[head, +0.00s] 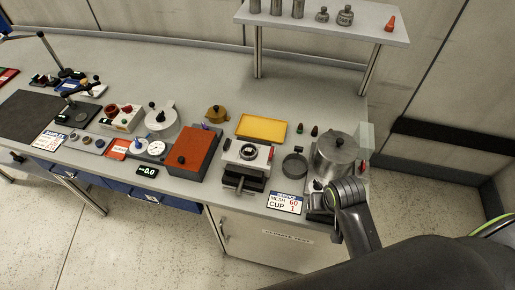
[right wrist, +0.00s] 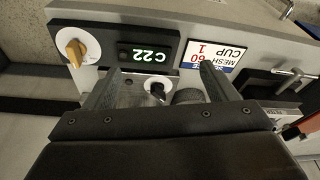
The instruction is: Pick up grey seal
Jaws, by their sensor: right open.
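A small grey tray (head: 86,149) on the left part of the bench holds small round ring-like pieces. They are too small for me to tell which one, if any, is the grey seal. My right gripper (head: 322,205) is at the bench's front right, beside the steel pot. In the right wrist view its two fingers (right wrist: 160,88) are spread, with a black knob and a dark round part seen beyond the gap. Nothing is held between them. My left gripper is not in view.
A green-lit display (right wrist: 145,54) and an orange knob (right wrist: 75,48) lie beyond the right fingers. A steel pot (head: 333,157), a sign card (head: 285,203), a clamp device (head: 246,160), an orange-topped box (head: 192,153) and a yellow tray (head: 262,128) crowd the bench. A raised shelf (head: 330,20) stands behind. The back middle is clear.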

